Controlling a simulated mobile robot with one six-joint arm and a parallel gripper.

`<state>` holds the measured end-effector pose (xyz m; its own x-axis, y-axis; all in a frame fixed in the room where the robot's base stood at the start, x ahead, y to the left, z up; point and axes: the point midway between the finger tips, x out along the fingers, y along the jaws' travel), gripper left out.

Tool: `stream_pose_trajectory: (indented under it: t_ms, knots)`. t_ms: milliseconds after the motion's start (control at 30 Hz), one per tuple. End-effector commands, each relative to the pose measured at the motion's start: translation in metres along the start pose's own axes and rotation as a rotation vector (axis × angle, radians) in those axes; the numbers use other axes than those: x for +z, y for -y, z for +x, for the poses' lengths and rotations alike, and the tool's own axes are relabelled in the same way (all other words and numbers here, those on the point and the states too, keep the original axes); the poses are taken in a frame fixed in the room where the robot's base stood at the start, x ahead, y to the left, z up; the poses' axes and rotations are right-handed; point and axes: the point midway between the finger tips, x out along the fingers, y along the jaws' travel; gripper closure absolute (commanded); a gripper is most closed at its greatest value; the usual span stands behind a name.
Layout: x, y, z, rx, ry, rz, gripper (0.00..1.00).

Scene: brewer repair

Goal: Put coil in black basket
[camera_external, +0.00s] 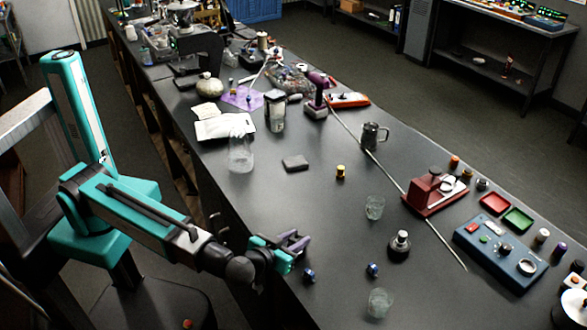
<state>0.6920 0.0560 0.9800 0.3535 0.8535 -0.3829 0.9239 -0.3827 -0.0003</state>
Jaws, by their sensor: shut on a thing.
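My gripper (299,243), with teal and purple parts, is low at the near left edge of the black bench. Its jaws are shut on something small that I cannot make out. A small blue, spool-like piece (309,275) is just below the fingers, and a similar blue piece (373,269) lies to the right. A small yellow and black spool (340,172) stands farther back. I cannot tell which of these is the coil. I cannot pick out a black basket in this view.
Clear glasses (375,207) (380,303) and a dark round-based piece (399,245) stand right of my gripper. A blue device (500,253), a red-based device (436,191) and red and green trays (518,218) line the right side. A flat dark block (295,163) lies mid-bench.

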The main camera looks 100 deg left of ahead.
Motion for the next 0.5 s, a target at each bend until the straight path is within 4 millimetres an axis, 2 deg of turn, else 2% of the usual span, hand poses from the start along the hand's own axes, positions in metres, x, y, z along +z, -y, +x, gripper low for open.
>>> stream_pose_trajectory:
  t_ms: [233,267,300,367,500]
  knots:
    - [0.0013,0.0001,0.0006,0.000,0.000,0.000,0.97]
    - [0.0015,0.0001,0.0006,0.000,0.000,0.000,0.69]
    - [0.0015,0.0001,0.0006,0.000,0.000,0.000,0.62]
    - [0.0015,0.0001,0.0006,0.000,0.000,0.000,0.53]
    - [0.0014,0.0001,0.0006,0.000,0.000,0.000,0.53]
